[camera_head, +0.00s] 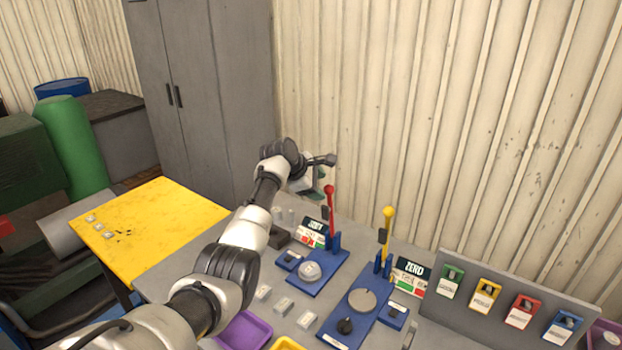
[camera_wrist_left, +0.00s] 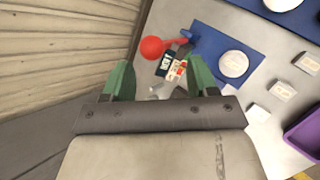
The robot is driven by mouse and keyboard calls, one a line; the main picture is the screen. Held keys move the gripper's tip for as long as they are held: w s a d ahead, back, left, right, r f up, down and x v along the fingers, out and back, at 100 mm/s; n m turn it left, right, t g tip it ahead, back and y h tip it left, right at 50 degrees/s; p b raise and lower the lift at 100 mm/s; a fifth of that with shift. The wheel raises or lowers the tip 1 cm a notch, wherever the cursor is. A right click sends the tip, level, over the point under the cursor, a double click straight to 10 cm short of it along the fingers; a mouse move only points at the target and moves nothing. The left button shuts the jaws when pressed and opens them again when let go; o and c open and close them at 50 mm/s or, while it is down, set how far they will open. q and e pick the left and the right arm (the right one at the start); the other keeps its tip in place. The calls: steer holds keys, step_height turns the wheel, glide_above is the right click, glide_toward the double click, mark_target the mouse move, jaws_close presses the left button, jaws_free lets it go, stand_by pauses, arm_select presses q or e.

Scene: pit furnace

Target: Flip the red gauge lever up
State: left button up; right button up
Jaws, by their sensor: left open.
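The red gauge lever (camera_head: 331,213) stands nearly upright on a blue base plate (camera_head: 318,275), with a round red ball on top. In the left wrist view the lever's red ball (camera_wrist_left: 152,47) lies just beyond the fingertips, nearer the left finger. My left gripper (camera_head: 318,182) is open and empty, close to the ball and to its left in the head view. Its green fingers (camera_wrist_left: 159,68) show spread apart in the wrist view. I cannot tell whether a finger touches the ball. My right gripper is out of view.
A yellow-balled lever (camera_head: 388,225) stands to the right on its own blue plate. A small sign (camera_head: 312,233) is beside the red lever. A rack with coloured tags (camera_head: 510,300) stands at the right. The corrugated wall (camera_head: 400,110) rises close behind.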

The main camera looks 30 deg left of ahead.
arm_select(q)
steer(key=v, duration=0.3)
steer(key=shift+s+r, duration=0.1)
stand_by(0.4)
